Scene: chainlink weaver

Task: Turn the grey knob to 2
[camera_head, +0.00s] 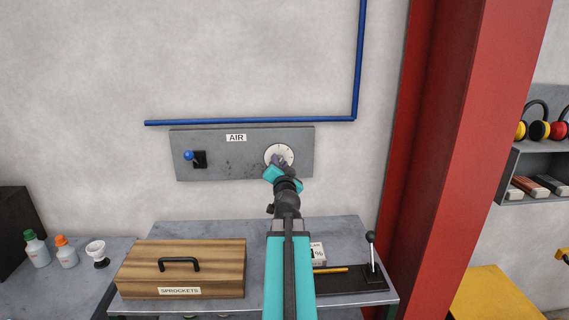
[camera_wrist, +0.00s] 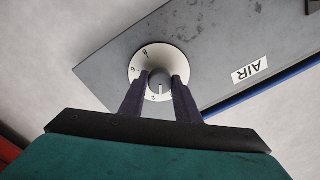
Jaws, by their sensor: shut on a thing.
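The grey knob (camera_wrist: 160,79) sits at the centre of a white round dial (camera_wrist: 150,57) on the grey panel marked AIR. In the wrist view its white mark points towards the bottom of the picture. Small digits ring the dial; the one near the mark is too small to read surely. My gripper (camera_wrist: 161,82) is shut on the knob, one dark finger on each side. In the head view the dial (camera_head: 272,151) shows at the panel's right end, with my gripper (camera_head: 281,161) covering most of the knob.
A blue-balled lever (camera_head: 189,156) is on the panel's left. A blue pipe (camera_head: 250,121) runs just above the panel. Below are a wooden SPROCKETS box (camera_head: 215,256) and a black-knobbed lever (camera_head: 371,250) on the bench. A red column (camera_head: 440,150) stands to the right.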

